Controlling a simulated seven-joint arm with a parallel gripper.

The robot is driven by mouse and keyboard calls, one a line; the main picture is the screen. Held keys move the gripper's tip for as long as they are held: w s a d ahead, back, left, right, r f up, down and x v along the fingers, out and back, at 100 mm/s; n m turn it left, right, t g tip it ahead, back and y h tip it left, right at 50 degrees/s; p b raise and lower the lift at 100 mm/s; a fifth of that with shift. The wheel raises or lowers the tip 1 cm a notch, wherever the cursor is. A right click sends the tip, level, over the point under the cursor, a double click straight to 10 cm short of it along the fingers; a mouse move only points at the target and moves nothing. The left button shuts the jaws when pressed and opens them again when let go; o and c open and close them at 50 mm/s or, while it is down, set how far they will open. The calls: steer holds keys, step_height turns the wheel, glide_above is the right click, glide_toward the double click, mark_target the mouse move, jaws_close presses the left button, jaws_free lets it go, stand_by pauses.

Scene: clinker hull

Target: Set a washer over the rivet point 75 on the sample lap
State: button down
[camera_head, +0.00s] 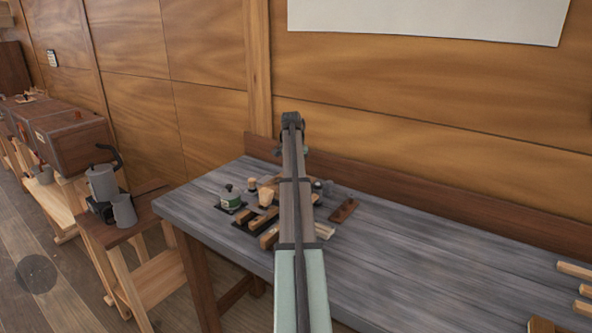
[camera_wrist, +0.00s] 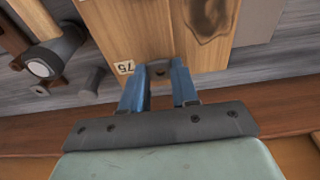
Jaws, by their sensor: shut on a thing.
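In the wrist view my gripper (camera_wrist: 160,72) has two blue fingers shut on a small grey-brown piece with a dark spot in it, which looks like the washer (camera_wrist: 158,67). It is at the edge of a pale wooden board, the sample lap (camera_wrist: 125,30). A small label reading 75 (camera_wrist: 124,68) is on the board just left of the fingers. The rivet point is not distinguishable; the washer and fingers may hide it. I cannot tell whether the washer touches the wood. In the head view my arm hides the gripper.
A second plank area with a dark knot (camera_wrist: 210,15) lies to the right in the wrist view. A dark hammer-like tool with a pale face (camera_wrist: 40,67) is at left.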

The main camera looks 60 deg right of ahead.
steer(key=shift+f, duration=0.4)
steer(key=c, duration=0.8)
jaws_free()
steer(key=shift+r, duration=4.05)
